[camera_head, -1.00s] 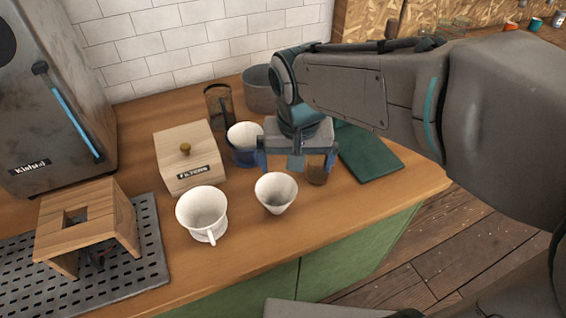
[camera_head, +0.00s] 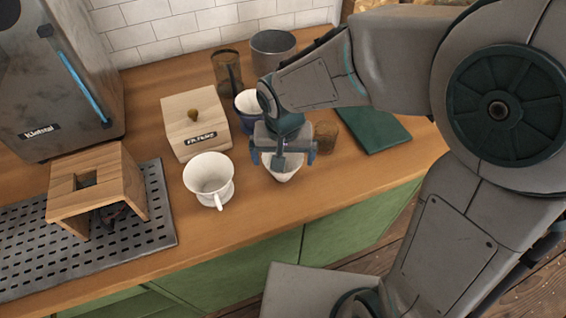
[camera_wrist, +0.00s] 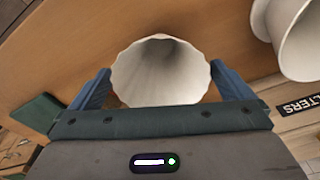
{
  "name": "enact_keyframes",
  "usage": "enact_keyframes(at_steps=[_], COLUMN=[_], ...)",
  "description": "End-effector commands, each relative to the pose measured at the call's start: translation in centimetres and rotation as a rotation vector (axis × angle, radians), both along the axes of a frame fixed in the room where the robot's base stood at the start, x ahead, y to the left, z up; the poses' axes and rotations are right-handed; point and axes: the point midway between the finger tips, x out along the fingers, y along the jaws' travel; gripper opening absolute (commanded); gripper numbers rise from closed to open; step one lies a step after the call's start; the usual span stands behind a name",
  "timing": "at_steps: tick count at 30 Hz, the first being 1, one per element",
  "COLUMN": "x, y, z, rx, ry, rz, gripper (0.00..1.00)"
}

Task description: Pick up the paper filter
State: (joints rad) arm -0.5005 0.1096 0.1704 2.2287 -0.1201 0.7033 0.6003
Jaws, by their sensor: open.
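The white paper filter (camera_head: 281,172) stands on the wooden counter, partly hidden under my gripper (camera_head: 282,156) in the head view. In the wrist view the paper filter (camera_wrist: 160,72) shows as a wide, open cone with a wavy rim. My gripper (camera_wrist: 160,88) is open, with one blue finger on each side of the cone. I cannot tell whether the fingers touch the paper.
A white dripper cup (camera_head: 209,178) stands just left of the filter. The counter's front edge is close.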

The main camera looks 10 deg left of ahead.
Motion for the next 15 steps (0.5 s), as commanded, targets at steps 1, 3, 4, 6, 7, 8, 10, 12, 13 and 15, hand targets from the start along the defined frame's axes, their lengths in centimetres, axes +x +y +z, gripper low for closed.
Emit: enact_keyframes(at_steps=[1, 3, 4, 6, 7, 8, 10, 12, 13, 15], x=[0.1, 0.2, 0.2, 0.3, 0.3, 0.3, 0.3, 0.3, 0.3, 0.3], y=[0.0, 0.0, 0.0, 0.1, 0.1, 0.1, 0.1, 0.1, 0.1, 0.1], z=[-0.7, -1.7, -2.0, -2.5, -2.6, -2.7, -2.7, -2.7, -2.7, -2.7], rx=[-0.003, -0.002, -0.002, -0.002, 0.000, 0.000, 0.000, 0.000, 0.000, 0.000], ry=[0.004, 0.003, 0.003, 0.002, 0.001, 0.000, -0.001, -0.001, -0.001, -0.001], rz=[0.001, 0.001, 0.002, 0.002, 0.002, 0.002, 0.001, 0.001, 0.001, 0.001], gripper=[1.00, 1.00, 1.00, 1.00, 1.00, 1.00, 1.00, 1.00, 1.00, 0.94])
